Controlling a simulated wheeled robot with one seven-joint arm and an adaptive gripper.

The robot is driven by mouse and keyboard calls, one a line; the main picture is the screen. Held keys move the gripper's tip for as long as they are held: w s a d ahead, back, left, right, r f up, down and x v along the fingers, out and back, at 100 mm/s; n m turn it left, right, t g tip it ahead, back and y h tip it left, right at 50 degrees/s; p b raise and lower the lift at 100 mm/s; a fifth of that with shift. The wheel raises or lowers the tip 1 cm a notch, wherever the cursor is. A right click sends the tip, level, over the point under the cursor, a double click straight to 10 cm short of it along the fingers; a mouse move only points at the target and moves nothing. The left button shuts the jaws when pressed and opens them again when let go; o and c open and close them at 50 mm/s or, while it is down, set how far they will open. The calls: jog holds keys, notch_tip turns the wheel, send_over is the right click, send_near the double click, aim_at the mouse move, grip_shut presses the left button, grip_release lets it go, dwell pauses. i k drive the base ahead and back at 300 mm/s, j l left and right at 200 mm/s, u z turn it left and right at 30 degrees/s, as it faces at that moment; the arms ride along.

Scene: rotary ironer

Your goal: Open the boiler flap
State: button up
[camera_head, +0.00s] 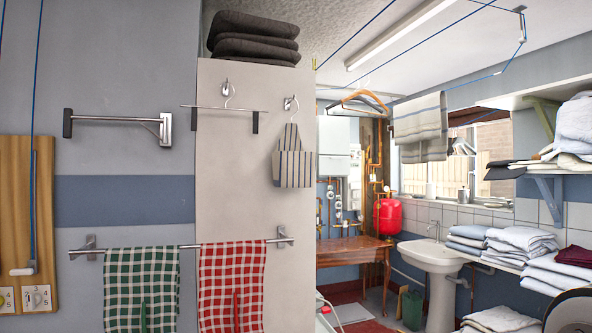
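A white wall-mounted box (334,135), which looks like the boiler, hangs at the far end of the room, just right of the tall pale cabinet. Copper pipes, valves and gauges (338,205) show below and beside it. It is small in the view, and I cannot make out a flap on it or whether one is open. The cabinet's edge may hide its left part. My gripper is not in view.
The pale cabinet (225,180) and towel rail (190,246) with checked towels stand close on the left. A wooden table (350,248) stands below the pipes. A red tank (388,216), white sink (432,262) and stacked linens (520,240) line the right.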

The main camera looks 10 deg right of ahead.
aim_at(328, 165)
jog(key=i+z, duration=0.1)
jog(key=z, duration=0.35)
jog(key=i, duration=5.9)
